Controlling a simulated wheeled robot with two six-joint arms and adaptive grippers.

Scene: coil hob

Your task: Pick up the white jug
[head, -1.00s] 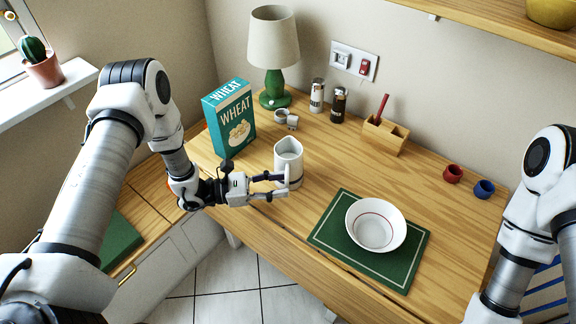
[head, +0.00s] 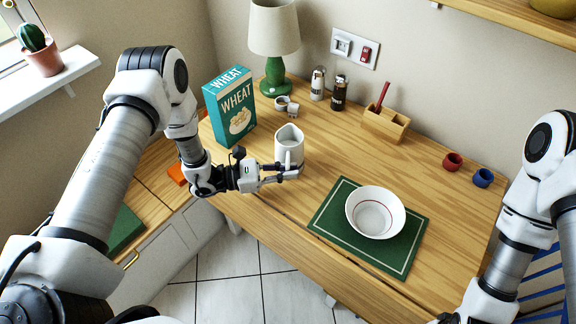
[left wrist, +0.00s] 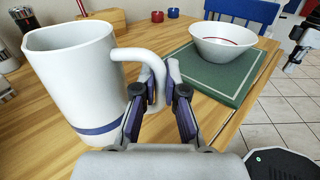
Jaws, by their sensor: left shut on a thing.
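The white jug (head: 288,146) stands near the left part of the wooden table, in front of the lamp. In the left wrist view the jug (left wrist: 75,75) fills the left side, with a blue band near its base and its handle towards my gripper. My left gripper (head: 290,172) is at the jug's front side. In the left wrist view the left gripper's fingers (left wrist: 160,90) are shut on the handle. The jug looks upright; whether its base touches the table is hard to tell. My right arm shows at the right of the head view, but its gripper is out of view.
A teal cereal box (head: 231,107) stands left of the jug and a green lamp (head: 273,40) behind it. A white bowl (head: 375,212) sits on a green mat (head: 330,222) to the right. Shakers, a wooden holder (head: 386,124) and small cups (head: 452,162) stand farther back.

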